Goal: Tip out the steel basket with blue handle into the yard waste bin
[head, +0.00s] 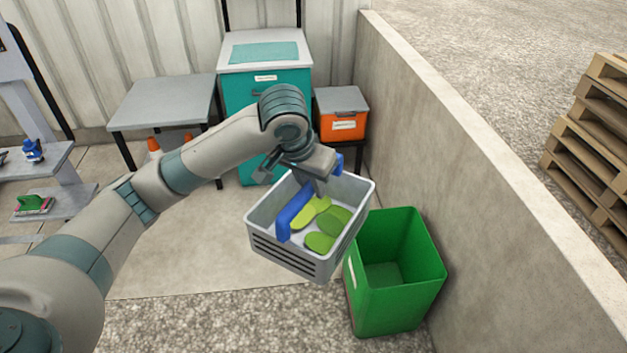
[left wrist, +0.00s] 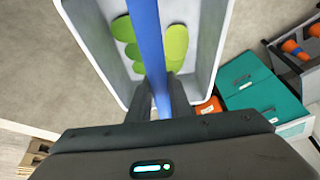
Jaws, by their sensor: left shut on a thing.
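The steel basket (head: 292,254) is light grey with slotted sides and hangs in the air, slightly tilted, left of and above the yard waste bin. Several flat green pieces (head: 321,241) lie inside it; they also show in the left wrist view (left wrist: 176,42). Its blue handle (head: 294,212) spans the top. My left gripper (head: 322,184) is shut on the blue handle, which shows between the fingers in the left wrist view (left wrist: 150,45). The green bin (head: 398,300), open-topped and seemingly empty, stands on the ground by the wall. My right gripper is not in view.
A concrete wall (head: 480,165) runs along the right, close to the bin. Behind are a teal cabinet (head: 266,85), an orange box (head: 343,127) with a grey lid, and a grey table (head: 162,102). Wooden pallets (head: 595,140) lie beyond the wall. Open gravel lies in front.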

